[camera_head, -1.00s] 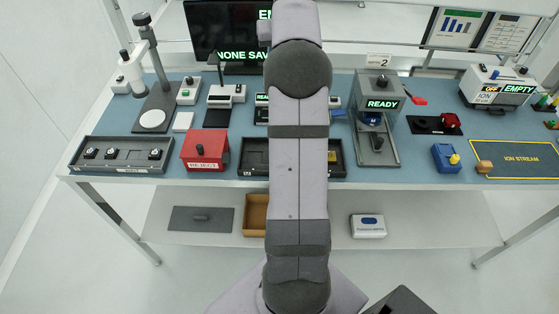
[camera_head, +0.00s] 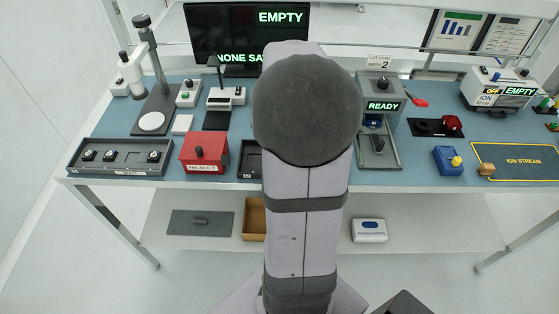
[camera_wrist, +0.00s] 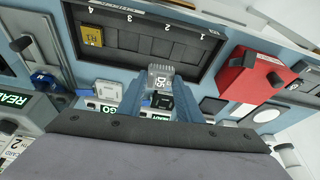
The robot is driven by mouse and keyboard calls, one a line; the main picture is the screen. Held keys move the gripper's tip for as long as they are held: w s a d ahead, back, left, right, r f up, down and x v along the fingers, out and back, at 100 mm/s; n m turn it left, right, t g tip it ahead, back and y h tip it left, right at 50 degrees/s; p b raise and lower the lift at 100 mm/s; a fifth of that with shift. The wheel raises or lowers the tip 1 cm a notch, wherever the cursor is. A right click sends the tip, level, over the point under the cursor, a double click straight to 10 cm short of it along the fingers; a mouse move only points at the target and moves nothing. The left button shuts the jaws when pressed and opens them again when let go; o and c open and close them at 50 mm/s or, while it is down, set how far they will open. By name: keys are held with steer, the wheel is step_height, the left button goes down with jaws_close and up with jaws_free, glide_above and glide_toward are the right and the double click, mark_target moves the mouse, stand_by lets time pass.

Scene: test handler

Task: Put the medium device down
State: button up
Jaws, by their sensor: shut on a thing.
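My gripper (camera_wrist: 159,90) shows in the wrist view with its two blue fingers shut on a small grey device (camera_wrist: 160,72) marked D5, the medium device. The held device appears in front of the near edge of a dark slotted tray (camera_wrist: 120,55); its height above the table cannot be told. The tray has slots numbered 1 to 4. A yellow device (camera_wrist: 92,36) sits in slot 4, and the other slots look empty. In the head view my arm hides the gripper, the held device and most of this tray (camera_head: 247,160).
The red reject box (camera_head: 204,152) stands left of the tray, with another tray (camera_head: 120,172) of several devices further left. The machine (camera_head: 378,100) reading READY stands right of my arm. A blue box (camera_head: 447,160) and ion stream mat (camera_head: 525,172) lie further right.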

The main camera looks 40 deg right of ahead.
steer(key=shift+w+d+r+m, duration=0.1)
steer(key=shift+w+d+m, duration=0.1)
steer(key=shift+m, duration=0.3)
steer(key=shift+f+p, duration=0.9)
steer(key=shift+f, duration=4.05)
steer(key=shift+f, duration=0.1)
steer(key=shift+f, duration=0.1)
steer(key=o, duration=1.1)
steer(key=shift+c, duration=0.2)
